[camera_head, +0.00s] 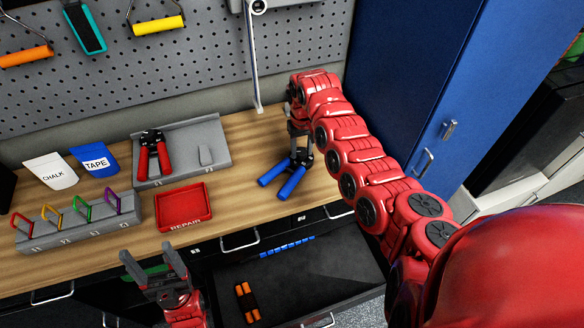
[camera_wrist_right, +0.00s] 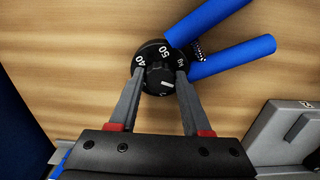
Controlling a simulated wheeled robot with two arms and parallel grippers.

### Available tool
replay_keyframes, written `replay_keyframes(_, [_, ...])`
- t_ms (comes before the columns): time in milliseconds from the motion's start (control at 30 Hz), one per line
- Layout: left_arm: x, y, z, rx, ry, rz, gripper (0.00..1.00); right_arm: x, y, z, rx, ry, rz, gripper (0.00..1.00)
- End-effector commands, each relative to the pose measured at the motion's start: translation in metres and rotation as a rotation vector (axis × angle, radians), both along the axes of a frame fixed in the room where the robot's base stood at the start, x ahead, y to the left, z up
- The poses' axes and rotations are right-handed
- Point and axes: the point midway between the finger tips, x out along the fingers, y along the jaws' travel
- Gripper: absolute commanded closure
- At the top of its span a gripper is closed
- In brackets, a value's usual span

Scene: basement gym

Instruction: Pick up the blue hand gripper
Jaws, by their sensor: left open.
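The blue hand gripper (camera_head: 293,183) lies on the wooden workbench (camera_head: 245,160), its two blue handles spread toward the bench's front edge. In the right wrist view its blue handles (camera_wrist_right: 232,57) point up and right from a black dial head marked 40 and 50. My right gripper (camera_head: 300,146) points down over the head. In the wrist view its fingertips (camera_wrist_right: 160,75) are apart, one at each side of the dial; contact is unclear. My left gripper (camera_head: 150,256) is open and empty in front of the bench's front edge.
A red-handled hand gripper (camera_head: 153,158) lies on a grey tray (camera_head: 208,133). A red REPAIR tray (camera_head: 184,208) and a rack of coloured clips (camera_head: 80,222) stand left. An open drawer (camera_head: 320,275) lies below. A blue cabinet (camera_head: 420,75) stands right.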

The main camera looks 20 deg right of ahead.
Motion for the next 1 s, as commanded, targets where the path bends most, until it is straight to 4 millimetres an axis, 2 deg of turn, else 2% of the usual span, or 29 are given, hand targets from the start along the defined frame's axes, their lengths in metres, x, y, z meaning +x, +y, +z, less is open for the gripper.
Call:
replay_keyframes(33, [0.0, 0.0, 0.0, 0.0, 0.0, 0.0, 0.29, 0.0, 0.0, 0.0, 0.0, 0.0, 0.0, 0.67])
replay_keyframes(200, [0.0, 0.0, 0.0, 0.0, 0.0, 0.0, 0.29, -0.0001, -0.0001, 0.0, 0.0, 0.0, 0.0, 0.98])
replay_keyframes(233, [-0.0001, 0.0, 0.0, 0.0, 0.0, 0.0, 0.29, 0.0, -0.0001, 0.0001, 0.0, 0.0, 0.0, 1.0])
replay_keyframes(1000, [0.0, 0.0, 0.0, 0.0, 0.0, 0.0, 0.29, -0.0002, -0.0001, 0.0001, 0.0, 0.001, 0.0, 1.0])
